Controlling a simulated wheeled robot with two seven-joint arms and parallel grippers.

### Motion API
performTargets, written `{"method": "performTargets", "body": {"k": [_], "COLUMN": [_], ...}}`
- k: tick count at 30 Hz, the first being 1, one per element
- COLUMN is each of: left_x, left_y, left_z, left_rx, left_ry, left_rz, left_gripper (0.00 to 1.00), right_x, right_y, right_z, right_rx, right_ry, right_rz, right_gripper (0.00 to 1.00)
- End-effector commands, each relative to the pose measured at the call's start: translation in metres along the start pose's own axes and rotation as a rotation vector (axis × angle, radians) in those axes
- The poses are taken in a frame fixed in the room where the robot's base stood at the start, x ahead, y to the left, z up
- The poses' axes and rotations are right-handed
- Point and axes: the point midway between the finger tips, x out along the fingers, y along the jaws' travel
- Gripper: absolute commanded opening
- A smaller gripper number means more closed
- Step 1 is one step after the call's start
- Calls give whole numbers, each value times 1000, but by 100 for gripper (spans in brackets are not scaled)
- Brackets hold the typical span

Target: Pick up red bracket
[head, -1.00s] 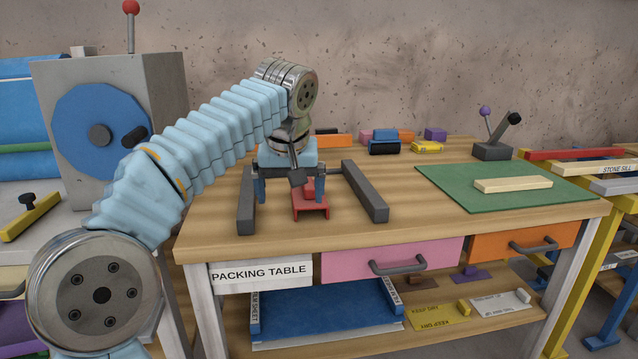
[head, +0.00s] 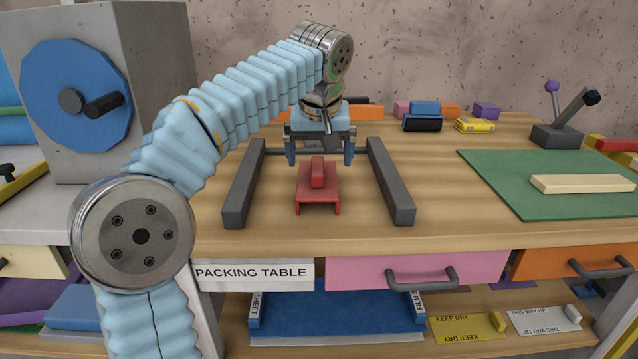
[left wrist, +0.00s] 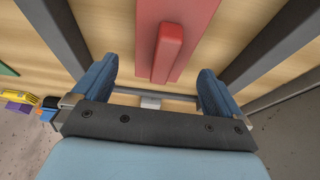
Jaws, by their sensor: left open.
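The red bracket (head: 317,200) lies on the wooden packing table between two dark grey bars. It has a flat red plate with bent-down edges and a raised red block on top. It also shows at the top of the left wrist view (left wrist: 178,25), partly cut off by the frame. My left gripper (head: 320,158) is open and empty, with its blue fingers at the far end of the bracket. In the left wrist view my left gripper (left wrist: 158,92) has its fingers wide apart, with the raised block ahead between them. My right gripper is not in view.
A left grey bar (head: 245,185) and a right grey bar (head: 390,182) flank the bracket, joined by a thin crossbar behind. A green mat (head: 540,200) with a pale block (head: 582,184) lies to the right. Several coloured blocks stand at the back.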

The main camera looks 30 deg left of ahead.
Motion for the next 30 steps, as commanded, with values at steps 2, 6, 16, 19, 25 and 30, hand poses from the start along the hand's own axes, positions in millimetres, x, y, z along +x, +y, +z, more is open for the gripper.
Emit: {"method": "performTargets", "body": {"k": [2,6,16,19,25,30], "left_x": [9,20,63,64,64,64], "left_y": [0,-2,-4,-4,-4,-4], "left_z": [0,2,6,6,6,6], "left_rx": [0,0,0,0,0,0], "left_ry": [-1,-1,-1,0,0,0], "left_rz": [0,-2,-1,0,0,0], "left_gripper": [100,100,100,100,88,62], "right_x": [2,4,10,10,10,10], "right_y": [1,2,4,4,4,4], "right_z": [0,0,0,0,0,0], "right_rx": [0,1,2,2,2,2], "right_ry": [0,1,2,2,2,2], "right_rz": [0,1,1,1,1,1], "right_gripper": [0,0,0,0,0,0]}}
